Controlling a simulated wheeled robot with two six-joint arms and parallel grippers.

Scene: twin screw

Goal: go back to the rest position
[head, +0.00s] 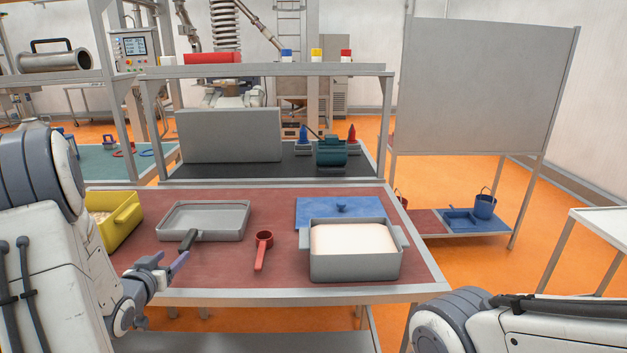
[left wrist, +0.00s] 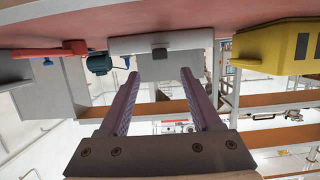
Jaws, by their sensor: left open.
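My left gripper (head: 167,261) is open and empty. It is at the front left edge of the red-brown table (head: 215,262), in front of the grey tray (head: 203,218) and apart from it. In the left wrist view the two purple fingers (left wrist: 159,76) stand apart with nothing between them, and the scene shows upside down.
A red scoop (head: 263,246) lies mid-table. A grey bin (head: 355,266) of white powder stands at the right, before a blue lid (head: 318,209). A yellow bin (head: 125,216) is at the left. A shelf rack stands behind. Bare table surrounds the scoop.

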